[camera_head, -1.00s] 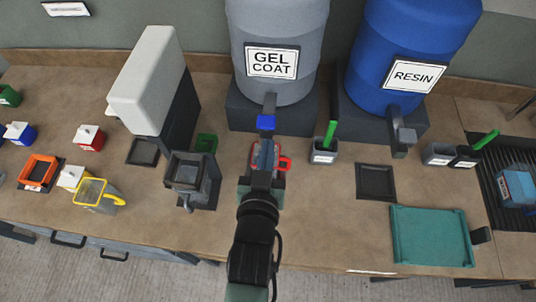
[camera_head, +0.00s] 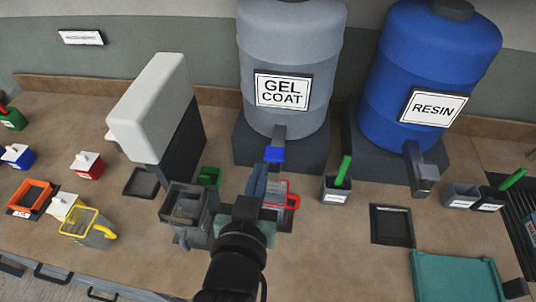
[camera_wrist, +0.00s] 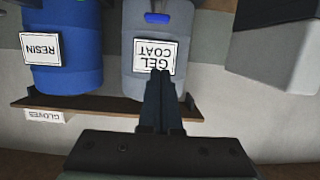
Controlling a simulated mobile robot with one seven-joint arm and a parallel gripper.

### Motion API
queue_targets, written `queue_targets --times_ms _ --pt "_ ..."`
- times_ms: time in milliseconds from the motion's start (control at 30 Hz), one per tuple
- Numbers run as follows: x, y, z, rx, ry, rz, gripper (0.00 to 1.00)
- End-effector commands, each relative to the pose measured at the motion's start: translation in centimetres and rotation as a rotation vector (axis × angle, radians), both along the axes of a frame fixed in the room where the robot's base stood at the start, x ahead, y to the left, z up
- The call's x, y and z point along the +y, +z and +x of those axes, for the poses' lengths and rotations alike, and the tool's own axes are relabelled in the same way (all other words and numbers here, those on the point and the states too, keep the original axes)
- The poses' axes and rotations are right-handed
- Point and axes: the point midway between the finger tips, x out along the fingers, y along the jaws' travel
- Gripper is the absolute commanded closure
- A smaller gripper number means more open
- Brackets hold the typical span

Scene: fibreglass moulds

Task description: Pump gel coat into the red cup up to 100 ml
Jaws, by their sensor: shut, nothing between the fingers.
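The gel coat drum (camera_head: 291,35) is a grey barrel with a "GEL COAT" label, standing on a dark block. Its spout with a blue tip (camera_head: 275,153) points forward over the bench. The red cup (camera_head: 289,200), clear with a red rim and handle, stands below the spout, partly hidden behind my arm; its fill level cannot be seen. My gripper (camera_head: 259,183) is shut and empty, in front of the spout and just left of the cup. In the wrist view my shut fingers (camera_wrist: 160,75) overlap the drum's upside-down label (camera_wrist: 156,50).
The blue resin drum (camera_head: 430,50) stands right. A grey holder with a green-handled tool (camera_head: 338,186) is right of the cup. A grey dispenser (camera_head: 187,207) and white-topped machine (camera_head: 150,108) are close on the left. A yellow-rimmed cup (camera_head: 84,225) is further left.

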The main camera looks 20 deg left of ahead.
Motion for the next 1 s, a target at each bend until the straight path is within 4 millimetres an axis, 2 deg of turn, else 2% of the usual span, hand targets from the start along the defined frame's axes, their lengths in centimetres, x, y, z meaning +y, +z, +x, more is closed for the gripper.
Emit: queue_targets --times_ms 167,667,800,1000 --pt "0.4 -0.1 1.5 -0.002 0.0 0.001 1.0" --pt "2.7 -2.2 9.3 0.0 0.0 0.0 1.0" --pt "2.6 -4.6 9.2 0.004 0.0 -0.001 1.0" --pt "2.6 -6.2 9.2 0.001 0.0 0.001 1.0"
